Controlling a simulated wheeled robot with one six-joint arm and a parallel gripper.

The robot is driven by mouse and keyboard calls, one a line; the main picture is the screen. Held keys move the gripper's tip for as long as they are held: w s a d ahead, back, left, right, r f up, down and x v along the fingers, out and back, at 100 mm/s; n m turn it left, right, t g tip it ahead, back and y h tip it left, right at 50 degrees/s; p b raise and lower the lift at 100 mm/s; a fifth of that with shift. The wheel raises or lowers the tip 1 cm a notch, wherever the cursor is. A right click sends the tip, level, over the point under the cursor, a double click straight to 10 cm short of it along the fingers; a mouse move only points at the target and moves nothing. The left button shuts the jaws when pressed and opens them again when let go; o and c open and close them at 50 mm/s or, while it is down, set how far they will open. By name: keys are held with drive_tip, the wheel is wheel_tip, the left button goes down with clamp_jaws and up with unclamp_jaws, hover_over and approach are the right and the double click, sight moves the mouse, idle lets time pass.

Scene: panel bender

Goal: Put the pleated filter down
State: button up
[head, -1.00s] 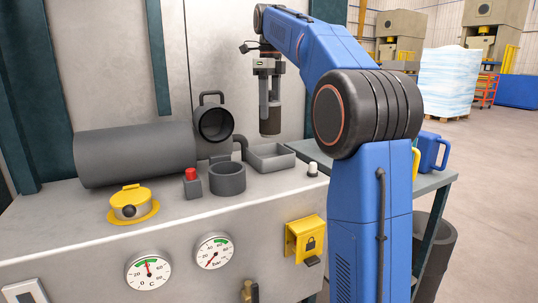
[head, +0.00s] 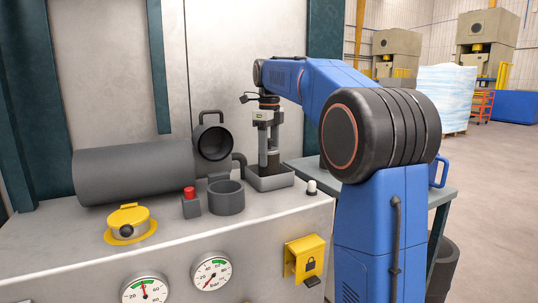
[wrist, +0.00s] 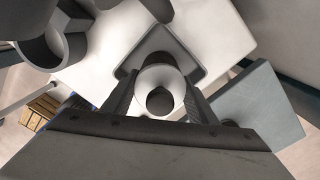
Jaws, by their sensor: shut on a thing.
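The pleated filter is a short cylinder, dark-sided in the head view (head: 269,160), with a pale ring-shaped top and a dark centre hole in the wrist view (wrist: 160,78). My gripper (head: 268,151) is shut on it, pointing down, with one finger on each side in the wrist view (wrist: 160,92). The filter is upright, inside the outline of a shallow grey square tray (head: 280,183) on the machine top. The tray's rim surrounds it in the wrist view (wrist: 187,50). The near tray wall hides the filter's bottom, so I cannot tell whether it touches the floor.
Left of the tray stand a round grey cup (head: 227,200), a red button (head: 190,193) and an open dark cylindrical housing (head: 135,172) with its round lid (head: 212,140) swung open. A white-topped knob (head: 311,187) is close on the right. A side table (head: 440,192) lies beyond.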

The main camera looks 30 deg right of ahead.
drive_tip(key=shift+f, duration=0.1)
drive_tip(key=o, duration=1.2)
wheel_tip(320, 180, up, 12)
drive_tip(key=shift+r, duration=0.15)
drive_tip(key=shift+s, duration=0.15)
